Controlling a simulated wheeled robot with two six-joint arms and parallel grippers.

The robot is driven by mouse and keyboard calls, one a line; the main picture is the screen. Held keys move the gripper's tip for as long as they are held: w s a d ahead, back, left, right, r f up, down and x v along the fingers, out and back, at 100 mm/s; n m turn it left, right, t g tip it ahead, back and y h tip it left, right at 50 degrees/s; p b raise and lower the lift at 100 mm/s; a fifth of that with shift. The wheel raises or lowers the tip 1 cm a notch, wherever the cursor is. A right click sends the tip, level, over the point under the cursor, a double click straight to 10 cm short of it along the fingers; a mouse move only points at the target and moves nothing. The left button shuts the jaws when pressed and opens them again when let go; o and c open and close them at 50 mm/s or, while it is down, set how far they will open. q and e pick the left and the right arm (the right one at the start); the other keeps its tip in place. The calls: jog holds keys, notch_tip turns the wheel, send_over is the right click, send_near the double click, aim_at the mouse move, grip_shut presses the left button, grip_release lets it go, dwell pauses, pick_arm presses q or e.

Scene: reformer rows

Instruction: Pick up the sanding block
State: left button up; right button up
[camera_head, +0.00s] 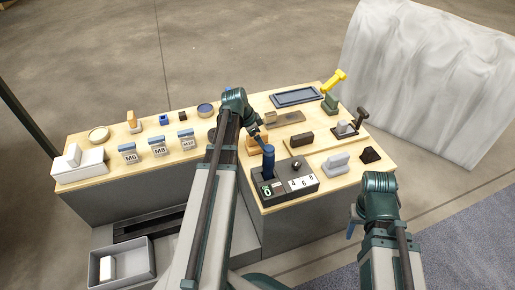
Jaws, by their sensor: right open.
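A brown rectangular block (301,137) lies on the right half of the wooden table (220,166); it looks most like the sanding block, but I cannot be sure. A grey stepped block (335,163) and a dark block (370,155) are nearby. My left arm reaches up across the middle of the table. Its gripper (260,137) is small and partly hidden behind the arm, left of the brown block, so its jaws are unclear. My right gripper (353,221) is open and empty, off the table's front right edge and well short of the blocks.
A black box (291,190) with number tiles and a blue upright handle (268,162) stands at the front. A yellow-topped tool (335,84), a blue-grey tray (297,96) and a dark-handled tool (360,116) stand behind.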

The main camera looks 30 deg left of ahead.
aim_at(261, 133)
pick_arm(q)
jog(key=c, duration=1.4)
jog(key=shift+r, duration=0.15)
jog(key=shift+r+p, duration=0.5)
jog(key=shift+p, duration=0.25)
notch_tip(261, 133, up, 3)
jog(key=p, duration=0.3)
jog(key=s+a, duration=0.2)
jog(key=s, duration=0.5)
jog(key=s+a, duration=0.2)
jog(key=s, duration=0.6)
jog(key=shift+s+a+r+p, duration=0.15)
jog(key=shift+a+r+p, duration=0.2)
